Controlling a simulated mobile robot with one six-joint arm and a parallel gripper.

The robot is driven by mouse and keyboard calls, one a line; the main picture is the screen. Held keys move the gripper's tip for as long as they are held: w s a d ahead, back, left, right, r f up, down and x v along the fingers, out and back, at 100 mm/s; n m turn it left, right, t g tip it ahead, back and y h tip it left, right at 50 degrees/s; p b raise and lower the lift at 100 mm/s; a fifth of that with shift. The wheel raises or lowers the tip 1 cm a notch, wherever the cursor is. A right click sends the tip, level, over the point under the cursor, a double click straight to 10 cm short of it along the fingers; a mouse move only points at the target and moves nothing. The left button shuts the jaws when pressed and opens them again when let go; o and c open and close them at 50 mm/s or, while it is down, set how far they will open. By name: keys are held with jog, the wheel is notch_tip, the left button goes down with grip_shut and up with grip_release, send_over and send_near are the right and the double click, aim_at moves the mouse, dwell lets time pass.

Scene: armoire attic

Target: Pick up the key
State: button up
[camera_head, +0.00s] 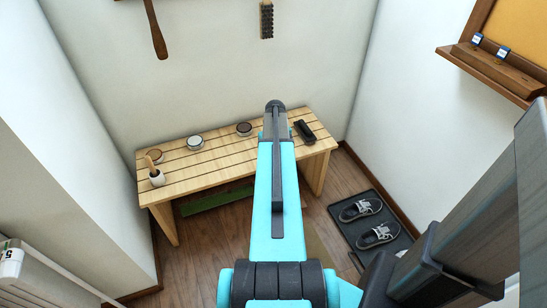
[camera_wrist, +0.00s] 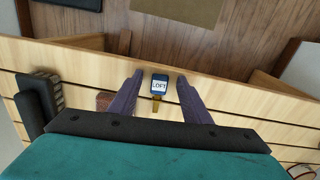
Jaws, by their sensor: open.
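The key (camera_wrist: 159,85) lies on the slatted wooden bench (camera_wrist: 237,105), near its edge in the wrist view. It has a blue tag with a white label reading LOFT, and a short brass part below the tag. My gripper (camera_wrist: 160,77) is open, with one purple-grey finger on each side of the key and a gap to both. I cannot tell how far the fingertips are above the bench. In the head view my arm covers the middle of the bench, and the key does not show.
Shoes (camera_head: 375,235) rest on a dark tray at right. Two blue-and-white tags (camera_head: 503,52) sit on the wall shelf (camera_head: 492,70).

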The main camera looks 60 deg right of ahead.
dwell(0.3)
grip_shut()
jog(key=shift+r, duration=0.1)
jog(key=shift+r, duration=0.75)
notch_tip(320, 180, up, 2)
jog(key=shift+r, duration=0.15)
jog(key=s+a+p, duration=0.1)
jog(key=s+a, duration=0.2)
jog(key=a, duration=0.4)
jog(key=s+a+r, duration=0.1)
jog(key=s+a, duration=0.2)
jog(key=a, duration=0.4)
jog(key=shift+a+p, duration=0.3)
jog(key=shift+p, duration=0.05)
